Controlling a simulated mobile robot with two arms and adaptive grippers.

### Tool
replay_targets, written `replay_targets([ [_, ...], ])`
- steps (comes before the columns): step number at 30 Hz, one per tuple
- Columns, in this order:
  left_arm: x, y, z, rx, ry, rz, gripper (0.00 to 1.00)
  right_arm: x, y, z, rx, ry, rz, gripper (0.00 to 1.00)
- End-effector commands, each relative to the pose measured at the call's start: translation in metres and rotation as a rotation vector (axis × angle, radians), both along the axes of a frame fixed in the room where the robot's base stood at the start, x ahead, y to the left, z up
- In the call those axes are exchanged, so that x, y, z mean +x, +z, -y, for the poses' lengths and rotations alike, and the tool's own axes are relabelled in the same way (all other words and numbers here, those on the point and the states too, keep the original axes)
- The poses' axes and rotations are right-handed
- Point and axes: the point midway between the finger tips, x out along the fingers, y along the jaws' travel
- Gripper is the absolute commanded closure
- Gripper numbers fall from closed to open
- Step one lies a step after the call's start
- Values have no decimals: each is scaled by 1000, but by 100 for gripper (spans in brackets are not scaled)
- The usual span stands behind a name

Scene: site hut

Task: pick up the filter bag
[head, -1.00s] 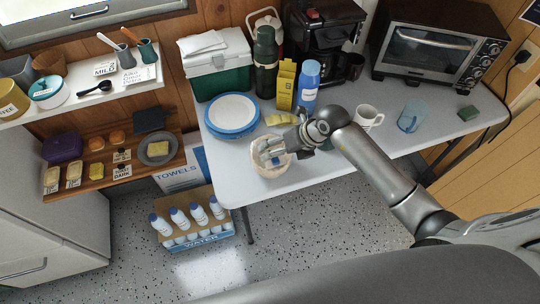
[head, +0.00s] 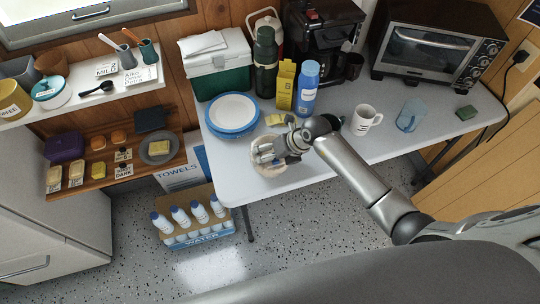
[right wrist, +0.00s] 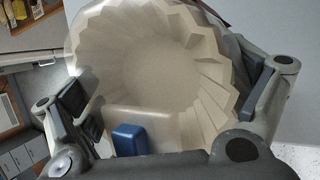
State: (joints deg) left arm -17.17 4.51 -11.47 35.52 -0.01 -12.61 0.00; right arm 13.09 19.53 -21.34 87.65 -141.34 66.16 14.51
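The filter bag (head: 268,168) is a pale beige bundle lying near the front edge of the table, partly hidden under my right gripper. In the right wrist view the filter bag (right wrist: 150,50) shows as a fluted, round cup shape with a pleated rim. My right gripper (head: 266,152) is right over it. In the right wrist view my right gripper (right wrist: 168,88) has its fingers spread wide, one on each side of the bag; I cannot tell if they touch it. My left gripper is not in view.
A blue-rimmed plate stack (head: 231,113), a yellow box (head: 285,86) and a blue bottle (head: 307,90) stand close behind. A white mug (head: 361,121) and a clear blue cup (head: 410,116) stand to the right. The table's front left (head: 233,182) is clear.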

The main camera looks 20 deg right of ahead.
Motion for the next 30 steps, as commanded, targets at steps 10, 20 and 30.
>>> replay_targets([
  [10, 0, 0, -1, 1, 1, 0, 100, 0, 0, 0, 0, 0, 0, 35],
  [20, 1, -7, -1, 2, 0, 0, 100, 1, 15, 1, 0, 1, 4, 35],
  [30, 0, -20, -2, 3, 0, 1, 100, -28, 77, 30, -5, 1, 5, 35],
])
